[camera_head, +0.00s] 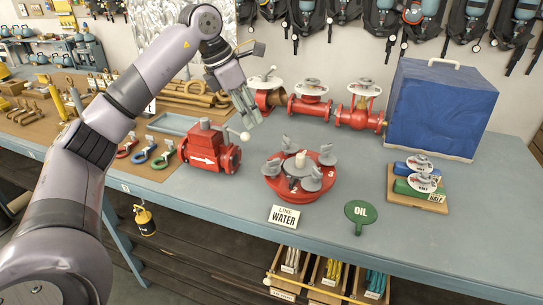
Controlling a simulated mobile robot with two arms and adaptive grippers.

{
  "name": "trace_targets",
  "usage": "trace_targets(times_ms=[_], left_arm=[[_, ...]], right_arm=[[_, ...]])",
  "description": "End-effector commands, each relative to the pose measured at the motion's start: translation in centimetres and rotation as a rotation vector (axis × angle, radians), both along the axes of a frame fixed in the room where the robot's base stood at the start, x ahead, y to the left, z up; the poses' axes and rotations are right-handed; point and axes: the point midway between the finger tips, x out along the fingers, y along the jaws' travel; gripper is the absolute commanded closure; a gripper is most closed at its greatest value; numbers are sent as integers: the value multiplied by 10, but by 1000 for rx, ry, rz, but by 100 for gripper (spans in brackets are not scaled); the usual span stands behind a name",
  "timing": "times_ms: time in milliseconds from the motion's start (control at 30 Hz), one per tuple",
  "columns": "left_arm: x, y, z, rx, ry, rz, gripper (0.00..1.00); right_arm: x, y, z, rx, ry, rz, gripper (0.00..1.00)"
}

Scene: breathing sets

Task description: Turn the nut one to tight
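A round red flange (285,193) with several grey wing nuts lies on the blue-grey bench. A white knob stands at its middle, and the numbers 2 and 3 can be read on its rim. One grey wing nut (312,179) is at its front right and another wing nut (273,167) is at its left. I cannot tell for sure which nut is number one. My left gripper (252,116) hangs above and behind the flange, to its left, pointing down. It touches no nut; its fingers look apart and empty. My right gripper is out of view.
A red valve block (207,149) with a white arrow stands left of the flange. Red valves (310,105) and a blue box (440,110) stand behind. A LINE WATER sign (284,217) and a green OIL tag (360,213) are near the front edge.

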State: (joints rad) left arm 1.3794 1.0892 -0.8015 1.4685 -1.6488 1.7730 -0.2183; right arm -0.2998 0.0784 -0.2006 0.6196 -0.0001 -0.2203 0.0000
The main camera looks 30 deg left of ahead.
Motion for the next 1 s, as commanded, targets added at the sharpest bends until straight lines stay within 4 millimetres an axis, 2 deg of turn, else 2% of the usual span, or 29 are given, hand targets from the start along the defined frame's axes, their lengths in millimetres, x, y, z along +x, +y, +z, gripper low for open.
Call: trace_targets(times_ms=[600,800,1000], left_arm=[[41,-27,-117,-3,3,-2,70],[49,-32,-140,-2,1,-1,70],[52,-33,-147,-3,-2,-2,70]], right_arm=[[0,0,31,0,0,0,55],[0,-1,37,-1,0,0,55],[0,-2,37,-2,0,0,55]])
